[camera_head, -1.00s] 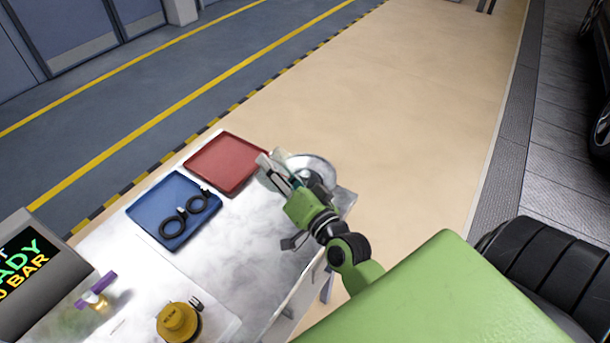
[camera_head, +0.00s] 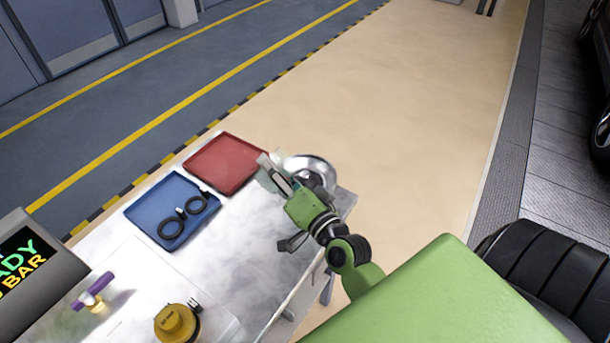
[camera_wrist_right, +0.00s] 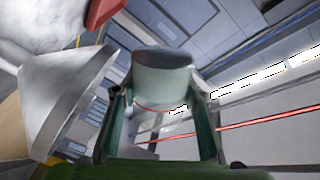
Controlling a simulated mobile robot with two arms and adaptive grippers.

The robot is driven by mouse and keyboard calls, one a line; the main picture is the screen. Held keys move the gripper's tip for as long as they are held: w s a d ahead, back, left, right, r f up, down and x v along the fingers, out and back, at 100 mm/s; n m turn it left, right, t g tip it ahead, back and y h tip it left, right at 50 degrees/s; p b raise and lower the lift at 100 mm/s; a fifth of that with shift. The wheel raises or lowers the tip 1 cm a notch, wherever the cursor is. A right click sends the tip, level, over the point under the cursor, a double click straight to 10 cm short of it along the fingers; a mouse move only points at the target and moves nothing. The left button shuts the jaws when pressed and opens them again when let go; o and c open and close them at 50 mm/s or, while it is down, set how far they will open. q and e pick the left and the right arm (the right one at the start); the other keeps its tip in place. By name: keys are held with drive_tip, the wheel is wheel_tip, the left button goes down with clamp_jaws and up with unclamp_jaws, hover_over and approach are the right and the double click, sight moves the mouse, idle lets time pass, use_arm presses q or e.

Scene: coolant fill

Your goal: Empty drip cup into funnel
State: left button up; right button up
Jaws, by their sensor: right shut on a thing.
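My right gripper (camera_head: 272,172) is at the far right corner of the table, shut on the drip cup. In the right wrist view the pale cup (camera_wrist_right: 162,85) sits between the two fingers. My left gripper is not in view.
A red tray (camera_head: 226,165) lies left of the gripper. A blue tray (camera_head: 150,212) holds black rings (camera_head: 185,215). A yellow cap (camera_head: 175,323), a purple-topped item (camera_head: 97,290) and a display (camera_head: 25,262) are nearer. The table middle (camera_head: 240,240) is clear.

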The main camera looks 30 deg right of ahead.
drive_tip(key=shift+d+r+m, duration=0.1)
drive_tip(key=shift+r+m, duration=0.35)
drive_tip(key=shift+m, duration=0.35)
idle(0.5)
drive_tip(key=shift+d+f+m+b, duration=0.1)
drive_tip(key=shift+f+m+b, duration=0.4)
drive_tip(key=shift+m, duration=0.4)
idle(0.4)
drive_tip(key=shift+d+r+m+p, duration=0.5)
drive_tip(key=shift+d+m+p, duration=0.2)
drive_tip(key=shift+m, duration=0.1)
idle(0.6)
drive_tip(key=shift+d+f+m, duration=0.2)
drive_tip(key=shift+f+m, duration=0.25)
drive_tip(key=shift+m, duration=0.45)
idle(0.4)
